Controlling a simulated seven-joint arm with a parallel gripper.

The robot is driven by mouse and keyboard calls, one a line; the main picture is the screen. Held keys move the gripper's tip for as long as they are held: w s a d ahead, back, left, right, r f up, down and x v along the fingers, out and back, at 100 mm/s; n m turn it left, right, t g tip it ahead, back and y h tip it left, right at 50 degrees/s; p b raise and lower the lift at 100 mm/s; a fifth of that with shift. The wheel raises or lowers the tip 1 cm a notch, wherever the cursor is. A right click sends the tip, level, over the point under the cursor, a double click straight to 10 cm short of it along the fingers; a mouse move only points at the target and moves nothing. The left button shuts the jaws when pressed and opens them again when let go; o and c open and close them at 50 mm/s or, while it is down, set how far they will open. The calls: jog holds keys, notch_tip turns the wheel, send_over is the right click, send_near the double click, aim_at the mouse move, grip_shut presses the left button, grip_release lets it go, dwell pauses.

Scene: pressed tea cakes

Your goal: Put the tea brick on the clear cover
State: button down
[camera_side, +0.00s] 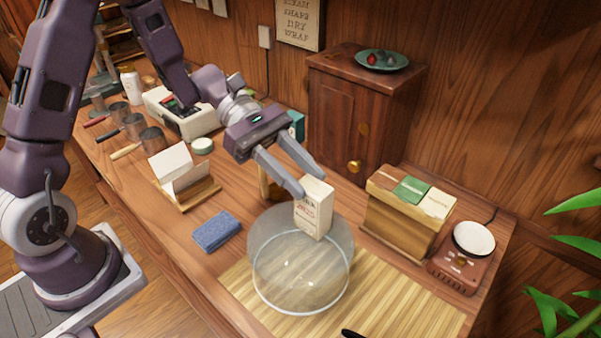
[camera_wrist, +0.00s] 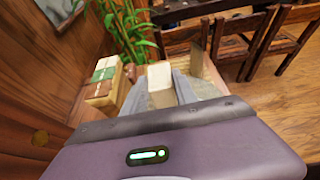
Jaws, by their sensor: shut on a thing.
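My gripper (camera_side: 308,180) is shut on the tea brick (camera_side: 314,210), a cream box with red and dark print. It holds the brick slightly tilted at the top of the clear cover (camera_side: 290,285), a round see-through drum on the bamboo mat. The brick overlaps the cover's upper back edge in the side view; I cannot tell whether they touch. In the wrist view the brick (camera_wrist: 160,84) shows between the two grey fingers, and part of the clear cover (camera_wrist: 205,88) shows beyond it.
A wooden box of tea packets (camera_side: 400,225) and a round-topped scale (camera_side: 466,258) stand to the right. A blue cloth (camera_side: 215,231) and a card holder (camera_side: 187,192) lie left. A cabinet (camera_side: 350,125) stands behind. The bamboo mat (camera_side: 400,310) is mostly clear in front.

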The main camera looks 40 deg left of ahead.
jog(key=c, duration=1)
grip_release()
jog(key=shift+f, duration=0.1)
jog(key=shift+o, duration=0.2)
jog(key=v, duration=1.2)
jog(key=s+d+r+m+g+y, duration=0.1)
jog(key=s+d+m+y, duration=0.15)
jog(key=s+m, duration=0.2)
jog(key=s+d+r+m+y, duration=0.1)
jog(key=s+r+m+y, duration=0.1)
jog(key=s+m+y, duration=0.3)
jog(key=s+a+r+m+t+y, duration=0.2)
jog(key=s+a+m+t+y, duration=0.2)
jog(key=s+m+t+y, duration=0.2)
jog(key=shift+s+m+t, duration=0.3)
jog(key=shift+s+m, duration=0.95)
jog(key=shift+s, duration=0.15)
